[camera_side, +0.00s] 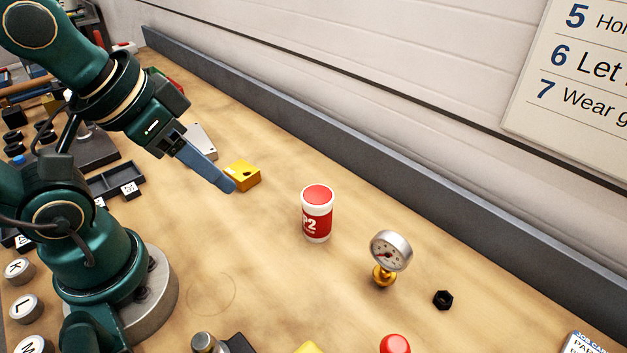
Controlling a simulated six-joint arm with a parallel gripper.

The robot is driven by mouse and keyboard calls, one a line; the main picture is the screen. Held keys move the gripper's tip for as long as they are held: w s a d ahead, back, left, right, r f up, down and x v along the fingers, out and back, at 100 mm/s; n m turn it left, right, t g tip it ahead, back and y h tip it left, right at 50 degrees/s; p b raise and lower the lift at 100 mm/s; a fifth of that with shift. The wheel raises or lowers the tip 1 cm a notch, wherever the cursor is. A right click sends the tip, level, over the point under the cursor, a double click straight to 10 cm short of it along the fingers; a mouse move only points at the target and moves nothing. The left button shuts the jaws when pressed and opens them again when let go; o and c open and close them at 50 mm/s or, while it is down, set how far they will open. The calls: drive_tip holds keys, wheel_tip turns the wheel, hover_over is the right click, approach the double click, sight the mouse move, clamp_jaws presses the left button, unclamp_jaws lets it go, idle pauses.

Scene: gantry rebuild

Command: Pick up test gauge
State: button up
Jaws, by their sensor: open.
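The test gauge (390,252) stands on the wooden bench right of centre. It has a round silver case with a white dial, on a brass stem and base. My gripper (230,187) is at the upper left, above the bench and pointing down to the right. Its blue-grey fingers overlap in this view, so the gap between them is hard to see. It is open and appears empty. It is well to the left of the gauge, with a red and white canister between them in the picture.
The canister (317,215) stands left of the gauge. A yellow block (243,175) is close to my fingertips in the picture. A black nut (443,300) lies right of the gauge. A red knob (395,344) is at the front edge. A grey rail (400,165) runs along the wall.

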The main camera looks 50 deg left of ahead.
sight(381, 248)
drive_tip(key=o, duration=0.7)
drive_tip(key=shift+o, duration=0.2)
drive_tip(key=w+d+f+n+t+h, duration=0.15)
drive_tip(key=w+d, duration=0.25)
drive_tip(key=w, duration=0.5)
drive_tip(key=w+d+f+n+t+h, duration=0.1)
drive_tip(key=d+f, duration=0.1)
drive_tip(key=d, duration=0.2)
drive_tip(key=w+d+f+n+t+h, duration=0.1)
drive_tip(key=d+f, duration=0.2)
drive_tip(key=d, duration=0.2)
drive_tip(key=w+d+f+n+t+h, duration=0.1)
drive_tip(key=w+d+f+h, duration=0.1)
drive_tip(key=d, duration=0.2)
drive_tip(key=shift+d+f, duration=0.2)
drive_tip(key=shift+s+d+f+n, duration=0.2)
drive_tip(key=shift+d+f+n, duration=0.05)
drive_tip(key=shift+d, duration=0.2)
drive_tip(key=shift+h, duration=0.25)
drive_tip(key=shift+x, duration=2.6)
